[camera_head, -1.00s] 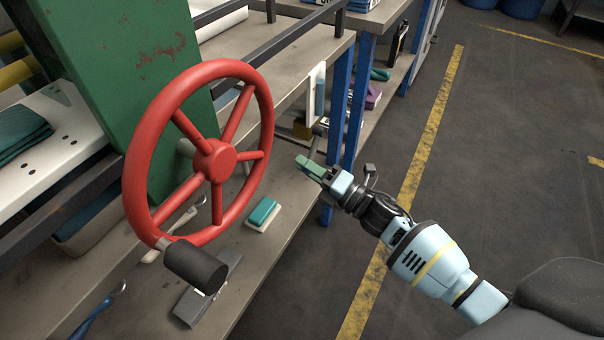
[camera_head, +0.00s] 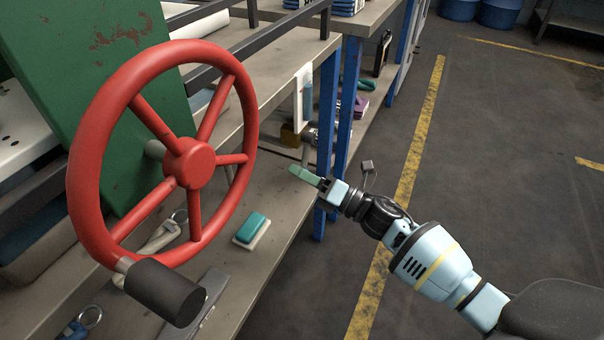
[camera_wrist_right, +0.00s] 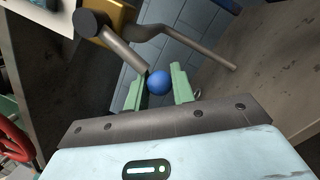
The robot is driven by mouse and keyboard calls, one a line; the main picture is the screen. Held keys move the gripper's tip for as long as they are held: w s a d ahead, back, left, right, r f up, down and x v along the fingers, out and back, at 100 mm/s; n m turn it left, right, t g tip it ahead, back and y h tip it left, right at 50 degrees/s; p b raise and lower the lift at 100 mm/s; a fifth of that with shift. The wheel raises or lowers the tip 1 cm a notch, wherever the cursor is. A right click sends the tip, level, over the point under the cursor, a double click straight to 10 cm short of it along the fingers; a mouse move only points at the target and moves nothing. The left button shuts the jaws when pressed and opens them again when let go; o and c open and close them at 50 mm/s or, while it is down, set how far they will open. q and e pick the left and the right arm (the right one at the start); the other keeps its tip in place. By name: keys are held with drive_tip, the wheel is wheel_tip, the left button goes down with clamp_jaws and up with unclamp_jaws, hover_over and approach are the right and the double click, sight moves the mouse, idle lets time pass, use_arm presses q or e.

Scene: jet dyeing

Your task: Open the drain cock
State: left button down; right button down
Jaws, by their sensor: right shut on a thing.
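The drain cock sits under the bench by the blue legs. Its brass-yellow body (camera_head: 290,135) and grey lever (camera_head: 305,154) show in the head view. In the right wrist view the grey lever (camera_wrist_right: 122,50) runs from a round dark hub down to a blue ball knob (camera_wrist_right: 158,82). My right gripper (camera_wrist_right: 157,88) has green fingers, one on each side of the knob, and is shut on it. In the head view my right gripper (camera_head: 304,175) is at the lever's lower end, and the knob is hidden there. My left gripper is not in view.
A large red handwheel (camera_head: 190,163) with a black grip fills the left. A teal-and-white block (camera_head: 252,230) lies on the lower shelf (camera_head: 275,205). Blue bench legs (camera_head: 346,105) stand close behind my right gripper. A curved grey rod (camera_wrist_right: 195,48) crosses near the knob. Floor at right is clear.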

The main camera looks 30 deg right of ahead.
drive_tip(key=c, duration=1.2)
unclamp_jaws()
drive_tip(key=p+v, duration=0.1)
drive_tip(key=v, duration=0.7)
